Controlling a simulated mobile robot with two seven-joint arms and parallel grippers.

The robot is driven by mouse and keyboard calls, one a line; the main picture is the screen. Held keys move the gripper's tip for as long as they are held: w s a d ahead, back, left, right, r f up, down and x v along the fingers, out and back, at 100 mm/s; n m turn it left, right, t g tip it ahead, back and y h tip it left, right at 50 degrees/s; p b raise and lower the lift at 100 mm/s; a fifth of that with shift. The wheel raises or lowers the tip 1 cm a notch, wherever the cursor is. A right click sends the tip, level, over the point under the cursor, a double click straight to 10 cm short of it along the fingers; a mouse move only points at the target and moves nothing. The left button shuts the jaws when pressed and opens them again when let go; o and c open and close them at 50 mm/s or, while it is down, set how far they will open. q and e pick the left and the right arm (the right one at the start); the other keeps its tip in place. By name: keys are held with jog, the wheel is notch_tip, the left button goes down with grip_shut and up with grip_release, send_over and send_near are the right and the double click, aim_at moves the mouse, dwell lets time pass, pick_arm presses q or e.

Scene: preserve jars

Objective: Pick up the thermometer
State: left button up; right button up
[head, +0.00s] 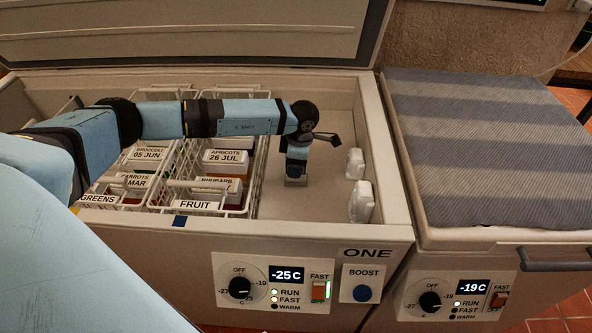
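My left arm reaches from the left over the open freezer marked ONE. Its gripper (296,181) points down into the bare right part of the freezer, near the floor. The fingers are small and partly hidden by the wrist, so I cannot tell whether they are open or shut, or whether they hold anything. Two small white rounded objects, one farther back (355,164) and one nearer (361,202), are at the freezer's right inner wall, to the right of the gripper and apart from it. I cannot tell whether either is the thermometer. My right gripper is not in view.
Wire baskets (200,206) with labelled tubs fill the freezer's left part, beside the gripper. The raised lid (190,35) stands behind. The front rim (300,226) bounds the opening. A second freezer, covered by a striped cloth (480,150), stands at right.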

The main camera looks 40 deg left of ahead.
pick_arm(q)
jog(key=c, duration=0.9)
notch_tip(320, 180, up, 20)
jog(key=p, duration=0.1)
